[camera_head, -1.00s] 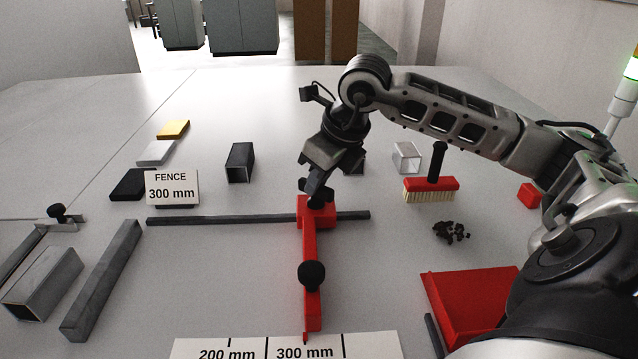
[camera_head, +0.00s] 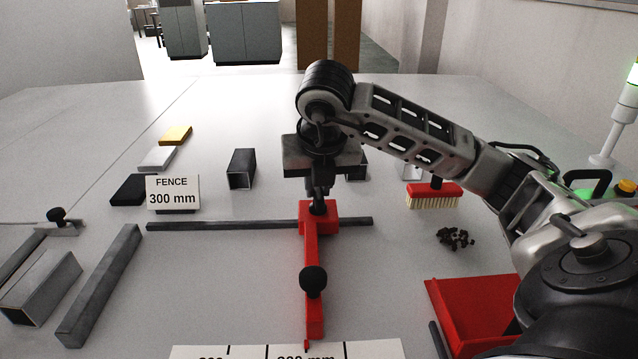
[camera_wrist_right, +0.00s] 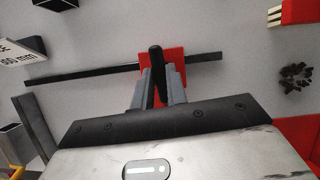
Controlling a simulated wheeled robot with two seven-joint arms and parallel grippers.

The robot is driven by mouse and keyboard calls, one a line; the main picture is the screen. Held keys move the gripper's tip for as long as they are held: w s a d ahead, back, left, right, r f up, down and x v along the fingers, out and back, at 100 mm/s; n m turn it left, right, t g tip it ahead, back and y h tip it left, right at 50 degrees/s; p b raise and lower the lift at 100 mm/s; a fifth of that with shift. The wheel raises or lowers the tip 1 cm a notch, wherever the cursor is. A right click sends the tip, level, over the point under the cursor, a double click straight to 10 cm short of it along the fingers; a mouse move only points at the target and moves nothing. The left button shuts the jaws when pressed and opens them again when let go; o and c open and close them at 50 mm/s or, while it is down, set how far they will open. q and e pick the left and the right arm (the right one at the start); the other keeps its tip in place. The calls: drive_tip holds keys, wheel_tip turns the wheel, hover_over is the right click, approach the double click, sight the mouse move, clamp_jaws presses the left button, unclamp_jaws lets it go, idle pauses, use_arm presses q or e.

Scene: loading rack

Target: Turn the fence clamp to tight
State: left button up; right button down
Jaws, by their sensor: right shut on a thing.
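The red fence (camera_head: 310,245) stands across a dark rail (camera_head: 230,225), with its pointer end at the white scale (camera_head: 290,352) near the 300 mm mark. A black round knob (camera_head: 313,281) sits on its near part. My right gripper (camera_head: 318,205) is over the fence's far end at the rail and is shut on the black clamp handle there. In the right wrist view the clamp handle (camera_wrist_right: 156,78) stands between the two fingers (camera_wrist_right: 158,95), above the red block (camera_wrist_right: 176,62). The fingers partly hide the handle. My left gripper is not in view.
A sign (camera_head: 173,193) reads "FENCE 300 mm". A red brush (camera_head: 433,196), dark scraps (camera_head: 455,238) and a red dustpan (camera_head: 465,310) lie to the right. Metal bars and tubes (camera_head: 100,285) lie to the left. The table is clear between these and the fence.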

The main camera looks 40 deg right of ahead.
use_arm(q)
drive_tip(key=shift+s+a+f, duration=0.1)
use_arm(e)
drive_tip(key=shift+r+m, duration=0.1)
drive_tip(key=shift+m, duration=0.4)
drive_tip(key=c, duration=1.4)
unclamp_jaws()
